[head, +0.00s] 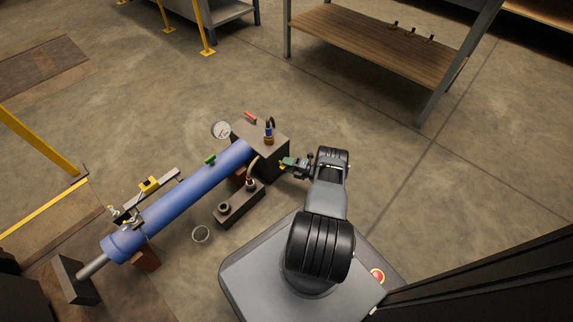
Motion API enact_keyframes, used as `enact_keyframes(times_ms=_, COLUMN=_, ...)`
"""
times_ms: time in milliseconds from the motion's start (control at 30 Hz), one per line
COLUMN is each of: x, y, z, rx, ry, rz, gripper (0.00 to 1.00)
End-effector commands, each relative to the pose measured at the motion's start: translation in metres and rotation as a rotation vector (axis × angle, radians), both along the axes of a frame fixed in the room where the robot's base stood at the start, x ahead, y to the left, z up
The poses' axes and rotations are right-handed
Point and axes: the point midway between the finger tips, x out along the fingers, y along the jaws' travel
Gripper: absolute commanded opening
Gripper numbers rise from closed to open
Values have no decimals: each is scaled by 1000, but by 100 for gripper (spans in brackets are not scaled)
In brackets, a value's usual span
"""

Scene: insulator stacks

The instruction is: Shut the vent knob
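My gripper (285,164) is at the right side of a dark box (258,152) at the end of a long blue cylinder (185,197). Green and yellow show at its tip; I cannot tell whether they belong to it or to a part it touches. The fingers are too small to tell open from shut. No part is clearly the vent knob. A blue and black fitting (268,131) stands upright on the box.
A round gauge (221,129) and a red-handled tool (250,118) lie behind. A wooden-topped bench (375,42) stands far off. Floor on the right is clear.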

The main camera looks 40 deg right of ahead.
Motion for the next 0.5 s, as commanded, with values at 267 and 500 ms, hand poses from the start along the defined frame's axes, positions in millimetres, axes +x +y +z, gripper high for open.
enact_keyframes(times_ms=267, x=-39, y=-26, z=0, rx=0, ry=0, rz=-6, gripper=38)
enact_keyframes(times_ms=500, x=-79, y=-52, z=0, rx=-1, ry=-2, rz=-5, gripper=38)
